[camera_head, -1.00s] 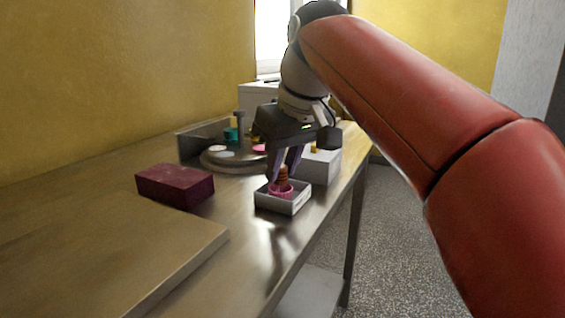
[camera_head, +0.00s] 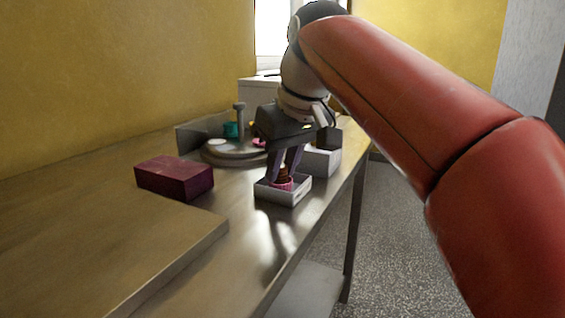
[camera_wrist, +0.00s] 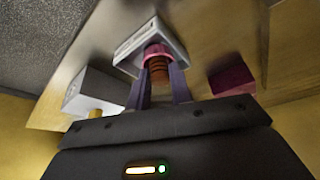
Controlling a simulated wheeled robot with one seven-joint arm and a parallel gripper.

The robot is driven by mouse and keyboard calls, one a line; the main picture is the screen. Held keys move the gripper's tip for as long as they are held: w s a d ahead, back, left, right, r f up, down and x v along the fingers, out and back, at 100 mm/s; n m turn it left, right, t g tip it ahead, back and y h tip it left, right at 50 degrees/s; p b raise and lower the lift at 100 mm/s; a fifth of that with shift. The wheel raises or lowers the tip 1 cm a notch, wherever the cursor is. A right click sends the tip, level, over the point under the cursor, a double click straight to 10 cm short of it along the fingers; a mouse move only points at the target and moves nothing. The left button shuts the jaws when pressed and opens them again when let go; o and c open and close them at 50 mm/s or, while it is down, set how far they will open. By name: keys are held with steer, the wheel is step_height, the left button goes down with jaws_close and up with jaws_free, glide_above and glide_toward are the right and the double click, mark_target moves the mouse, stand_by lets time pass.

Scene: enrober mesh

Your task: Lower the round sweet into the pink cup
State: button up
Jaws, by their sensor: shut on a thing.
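A brown ridged round sweet (camera_head: 283,172) is between the fingers of my gripper (camera_head: 283,180). My gripper is shut on it, just above or at the mouth of the pink cup (camera_head: 284,186). The pink cup stands in a small white box (camera_head: 291,198) on the metal table. In the wrist view the sweet (camera_wrist: 158,70) sits between the two purple fingers, with the pink cup (camera_wrist: 157,50) right beyond it. Whether the sweet's underside touches the cup is hidden.
A dark red block (camera_head: 174,180) lies left of the box. A white box (camera_head: 322,162) stands behind it to the right. A round turntable (camera_head: 236,153) with a teal cup (camera_head: 231,130) is farther back. The table's right edge is close by.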

steer(key=o, duration=0.9)
steer(key=shift+c, duration=0.2)
